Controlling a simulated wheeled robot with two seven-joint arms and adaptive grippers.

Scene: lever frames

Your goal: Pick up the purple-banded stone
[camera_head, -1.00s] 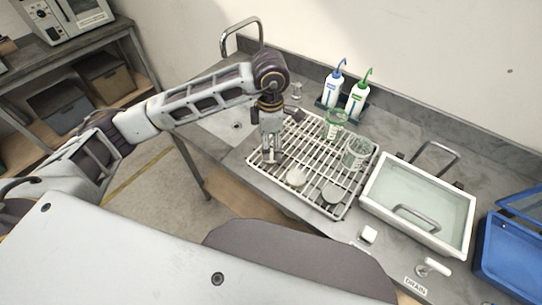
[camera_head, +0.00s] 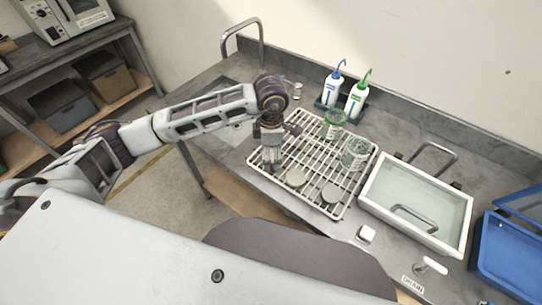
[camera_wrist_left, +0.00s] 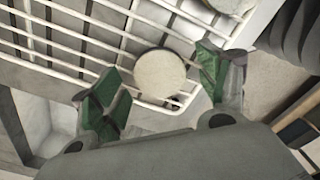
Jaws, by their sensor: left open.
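My left gripper (camera_head: 272,163) points down over the left part of the white wire rack (camera_head: 318,212). It is open; its green-padded fingers show in the left wrist view (camera_wrist_left: 156,80). A pale round stone (camera_wrist_left: 160,73) lies on the rack and shows between the fingers in that view. Another pale round stone (camera_wrist_left: 232,4) is at its top edge. In the head view, two pale round stones lie on the rack, one (camera_head: 295,178) just right of the gripper and one (camera_head: 332,194) farther right. I cannot make out a purple band on any of them. My right gripper is not in view.
Two glass beakers (camera_head: 334,124) (camera_head: 355,153) stand on the rack's far right part. Squeeze bottles with blue (camera_head: 334,90) and green (camera_head: 356,99) tops stand behind. A water-filled white basin (camera_head: 468,232) is right of the rack, with a blue box (camera_head: 508,262) beyond it.

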